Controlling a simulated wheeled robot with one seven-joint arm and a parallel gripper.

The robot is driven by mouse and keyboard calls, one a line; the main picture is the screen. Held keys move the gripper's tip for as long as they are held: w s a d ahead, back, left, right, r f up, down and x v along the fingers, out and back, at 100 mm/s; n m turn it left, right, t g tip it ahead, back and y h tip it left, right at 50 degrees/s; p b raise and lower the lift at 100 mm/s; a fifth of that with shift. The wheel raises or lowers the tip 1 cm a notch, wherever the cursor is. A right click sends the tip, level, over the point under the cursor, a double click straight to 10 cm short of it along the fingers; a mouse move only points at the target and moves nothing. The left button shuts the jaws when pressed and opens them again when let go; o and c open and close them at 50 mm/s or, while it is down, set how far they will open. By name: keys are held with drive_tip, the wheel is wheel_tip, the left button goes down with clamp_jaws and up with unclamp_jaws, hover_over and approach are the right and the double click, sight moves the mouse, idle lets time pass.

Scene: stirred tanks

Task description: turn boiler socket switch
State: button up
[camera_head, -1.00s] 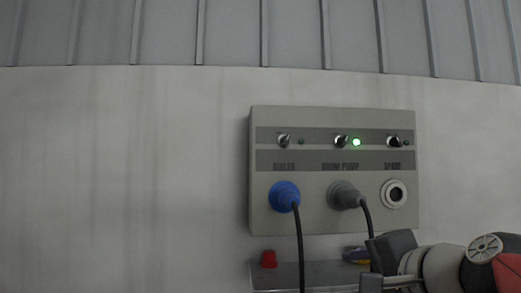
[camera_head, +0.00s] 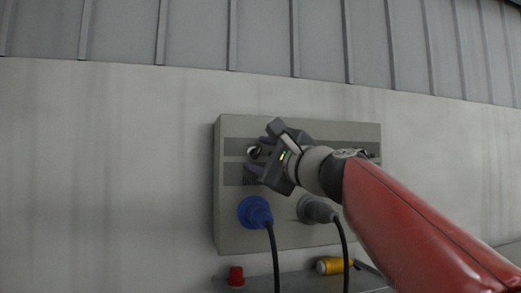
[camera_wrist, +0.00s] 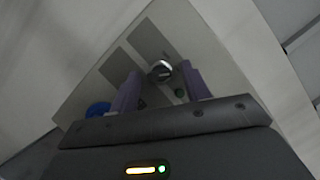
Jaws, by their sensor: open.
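The grey socket panel (camera_head: 290,235) hangs on the wall. The boiler switch (camera_head: 254,152), a small metal knob at the panel's upper left, shows in front of my gripper (camera_head: 262,149). In the wrist view the switch (camera_wrist: 160,71) lies between the tips of my open purple fingers (camera_wrist: 161,78), with a gap on each side. A dark green lamp (camera_wrist: 180,93) beside it looks unlit. The blue boiler plug (camera_head: 255,212) sits in the socket below; its edge also shows in the wrist view (camera_wrist: 98,109). My arm hides the other switches and most of the labels.
A grey plug (camera_head: 317,209) with a black cable fills the middle socket, below my wrist. A shelf (camera_head: 300,283) under the panel carries a red object (camera_head: 236,276) and a yellow object (camera_head: 330,266). The wall left of the panel is clear.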

drive_tip(key=shift+w+a, duration=0.1)
drive_tip(key=shift+w, duration=0.05)
drive_tip(key=shift+c, duration=0.5)
drive_tip(key=c, duration=0.9)
drive_tip(key=shift+n, duration=0.4)
drive_tip(key=n+g, duration=0.2)
drive_tip(key=n, duration=0.3)
drive_tip(key=shift+r, duration=0.1)
drive_tip(key=n+h, duration=0.1)
drive_tip(key=n, duration=0.1)
drive_tip(key=n+g+h, duration=0.1)
drive_tip(key=n, duration=0.2)
drive_tip(key=shift+r+g+h, duration=0.1)
drive_tip(key=shift+g+h, duration=0.2)
drive_tip(key=shift+n, duration=0.3)
